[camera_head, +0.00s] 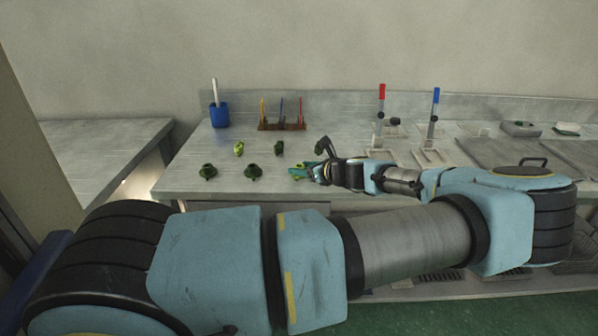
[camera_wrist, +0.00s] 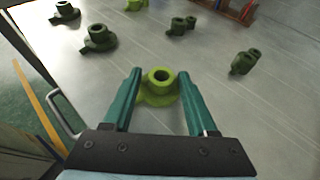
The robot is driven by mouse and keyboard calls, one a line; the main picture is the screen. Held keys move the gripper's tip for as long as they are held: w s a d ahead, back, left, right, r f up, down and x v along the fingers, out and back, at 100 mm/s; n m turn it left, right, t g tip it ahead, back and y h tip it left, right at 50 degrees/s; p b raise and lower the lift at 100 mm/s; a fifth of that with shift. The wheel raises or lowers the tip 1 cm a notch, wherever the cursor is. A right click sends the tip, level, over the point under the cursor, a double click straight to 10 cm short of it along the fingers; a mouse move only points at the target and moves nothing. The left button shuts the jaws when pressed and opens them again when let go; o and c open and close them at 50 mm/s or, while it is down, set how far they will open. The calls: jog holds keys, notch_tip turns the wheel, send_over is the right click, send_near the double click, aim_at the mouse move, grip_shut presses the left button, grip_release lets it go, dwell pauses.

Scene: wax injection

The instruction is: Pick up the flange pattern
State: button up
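A light green flange pattern (camera_wrist: 159,97) with a round hub and a flat base sits on the bench top in the wrist view. My gripper (camera_wrist: 159,76) is open, with its two teal fingers on either side of the flange's hub. I see gaps between the fingers and the hub; the height of the fingertips above the bench is hard to tell. In the head view, my gripper (camera_head: 299,172) is at the bench's front part and mostly hides this flange. Two dark green flange patterns (camera_wrist: 98,38) (camera_wrist: 65,12) stand to the left.
Dark green small patterns (camera_wrist: 178,25) (camera_wrist: 244,62) lie behind and right. A yellow-green pattern (camera_head: 239,148) is farther back. A blue cup (camera_head: 219,115), a tool rack (camera_head: 282,126) and two upright handled tools (camera_head: 380,110) (camera_head: 433,112) stand on the bench (camera_head: 185,187).

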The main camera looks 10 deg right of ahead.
grip_shut()
jog(key=shift+r, duration=0.1)
dwell(0.4)
